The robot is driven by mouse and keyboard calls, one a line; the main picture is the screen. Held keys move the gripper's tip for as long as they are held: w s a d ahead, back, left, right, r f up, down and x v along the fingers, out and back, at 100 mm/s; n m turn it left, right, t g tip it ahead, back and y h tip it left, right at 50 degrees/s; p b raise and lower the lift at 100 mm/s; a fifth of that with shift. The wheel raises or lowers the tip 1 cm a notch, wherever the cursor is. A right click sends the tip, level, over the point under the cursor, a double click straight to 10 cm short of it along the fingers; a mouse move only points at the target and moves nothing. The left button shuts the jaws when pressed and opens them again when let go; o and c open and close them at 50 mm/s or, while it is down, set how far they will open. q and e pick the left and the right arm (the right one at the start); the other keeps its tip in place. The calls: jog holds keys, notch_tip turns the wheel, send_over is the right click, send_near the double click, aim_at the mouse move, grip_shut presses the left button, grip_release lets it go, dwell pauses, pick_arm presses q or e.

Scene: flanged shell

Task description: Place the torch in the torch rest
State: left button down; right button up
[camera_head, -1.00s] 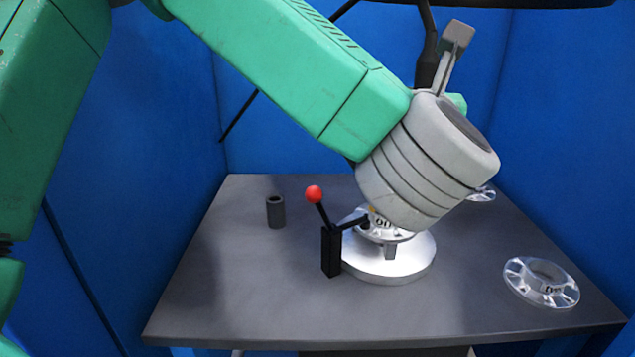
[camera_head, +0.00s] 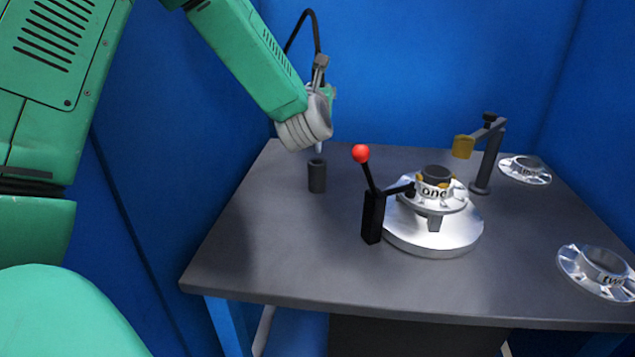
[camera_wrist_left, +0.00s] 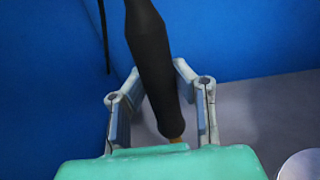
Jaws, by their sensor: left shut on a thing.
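The torch (camera_wrist_left: 150,60) is a black tapered body between the two fingers of my left gripper (camera_wrist_left: 157,92) in the left wrist view, with a brass-coloured bit at its lower end. My left gripper (camera_head: 321,75) is shut on it at the back left of the table in the head view. A pale nozzle (camera_head: 319,148) points down below my wrist, just over the torch rest (camera_head: 317,178), a small dark upright cylinder. From this view I cannot tell whether the tip is inside the rest's mouth. My wrist hides most of the torch. My right gripper is not in view.
A flanged part marked "one" (camera_head: 435,191) sits on a round silver base (camera_head: 430,234). Beside it stands a black lever clamp with a red knob (camera_head: 361,153). Behind is a post with a yellow block (camera_head: 464,147). Two more flanged parts (camera_head: 525,169) (camera_head: 600,272) lie at right.

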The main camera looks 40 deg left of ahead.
aim_at(317, 152)
pick_arm(q)
notch_tip(317, 152, down, 10)
jog(key=shift+a+b, duration=0.1)
jog(key=shift+b, duration=0.65)
jog(key=shift+r, duration=0.1)
jog(key=c, duration=1.4)
grip_release()
jog(key=shift+o, duration=0.2)
jog(key=v, duration=1.2)
jog(key=shift+r, duration=0.15)
